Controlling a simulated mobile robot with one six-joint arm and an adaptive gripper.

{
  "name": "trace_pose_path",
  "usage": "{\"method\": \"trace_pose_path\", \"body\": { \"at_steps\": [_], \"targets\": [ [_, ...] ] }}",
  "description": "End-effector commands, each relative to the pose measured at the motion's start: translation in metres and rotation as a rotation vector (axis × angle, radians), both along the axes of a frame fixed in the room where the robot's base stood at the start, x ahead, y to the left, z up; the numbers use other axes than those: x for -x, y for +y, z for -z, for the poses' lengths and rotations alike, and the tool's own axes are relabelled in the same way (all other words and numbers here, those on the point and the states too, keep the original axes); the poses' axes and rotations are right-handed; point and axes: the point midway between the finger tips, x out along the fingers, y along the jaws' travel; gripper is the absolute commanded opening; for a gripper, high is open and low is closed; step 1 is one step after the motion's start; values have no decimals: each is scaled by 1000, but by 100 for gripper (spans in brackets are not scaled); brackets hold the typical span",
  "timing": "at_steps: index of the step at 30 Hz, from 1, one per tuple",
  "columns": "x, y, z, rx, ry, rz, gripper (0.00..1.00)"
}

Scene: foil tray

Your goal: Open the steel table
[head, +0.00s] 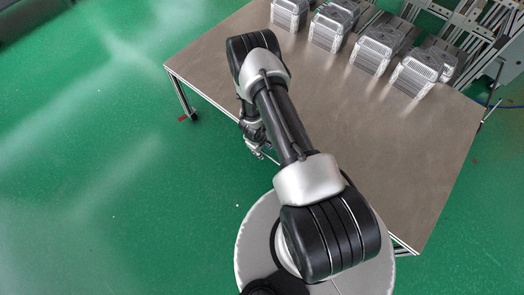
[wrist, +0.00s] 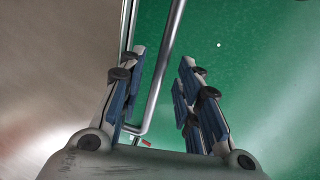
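My gripper (wrist: 163,57) is open, with one finger on each side of the bar. I cannot tell whether either finger touches it. In the head view my gripper (head: 264,150) is small, beside the table's near-left edge and partly hidden by my arm.
Several stacks of foil trays (head: 378,48) stand along the back of the table. A metal rack (head: 480,35) is behind them at the right. The green floor (head: 90,150) left of the table is clear. A table leg (head: 181,97) stands at the left corner.

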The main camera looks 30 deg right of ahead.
Motion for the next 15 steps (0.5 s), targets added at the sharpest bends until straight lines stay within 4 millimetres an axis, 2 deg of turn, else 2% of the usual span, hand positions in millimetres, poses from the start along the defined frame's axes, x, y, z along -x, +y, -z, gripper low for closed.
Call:
{"method": "trace_pose_path", "body": {
  "at_steps": [10,15],
  "targets": [
    [-1,-1,5,0,-1,0,31],
    [-1,-1,5,0,-1,0,21]
  ]
}}
